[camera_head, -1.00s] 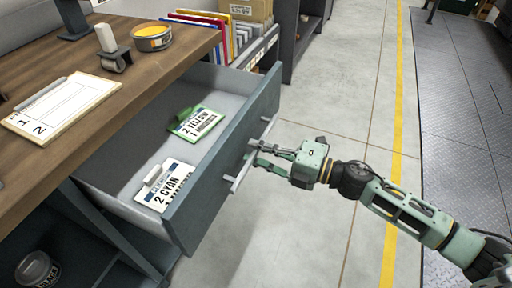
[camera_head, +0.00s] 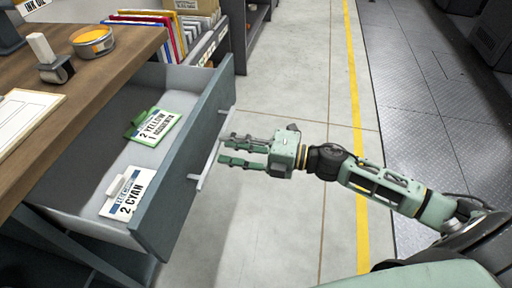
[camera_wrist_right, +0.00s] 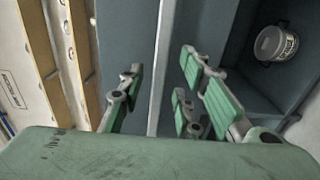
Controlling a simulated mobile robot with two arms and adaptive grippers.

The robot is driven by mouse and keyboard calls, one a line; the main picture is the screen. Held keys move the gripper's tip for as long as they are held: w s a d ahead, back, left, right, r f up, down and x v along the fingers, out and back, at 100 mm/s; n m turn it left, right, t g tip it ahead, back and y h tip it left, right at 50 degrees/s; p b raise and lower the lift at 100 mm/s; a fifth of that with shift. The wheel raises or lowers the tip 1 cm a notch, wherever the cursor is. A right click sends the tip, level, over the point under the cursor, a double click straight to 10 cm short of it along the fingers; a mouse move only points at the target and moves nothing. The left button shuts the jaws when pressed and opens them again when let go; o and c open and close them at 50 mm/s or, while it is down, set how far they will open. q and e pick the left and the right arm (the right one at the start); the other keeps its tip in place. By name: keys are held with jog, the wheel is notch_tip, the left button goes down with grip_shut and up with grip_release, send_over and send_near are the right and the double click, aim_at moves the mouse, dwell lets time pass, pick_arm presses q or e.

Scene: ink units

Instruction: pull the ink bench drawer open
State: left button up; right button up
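The ink bench drawer (camera_head: 190,172) stands pulled out from under the wooden bench top (camera_head: 110,85), its inside exposed. A pale bar handle (camera_head: 207,158) runs along the drawer's outer face. My right gripper (camera_head: 226,150) is open and empty, its fingertips just right of the handle and seemingly clear of it. The right wrist view also shows the parted green fingers (camera_wrist_right: 160,85), with a pale vertical bar between them. My left gripper is not in view.
Upright folders (camera_head: 180,32) stand behind the drawer. The floor (camera_head: 290,90) to the right is clear.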

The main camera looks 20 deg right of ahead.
jog(key=v, duration=0.9)
jog(key=shift+w, duration=0.1)
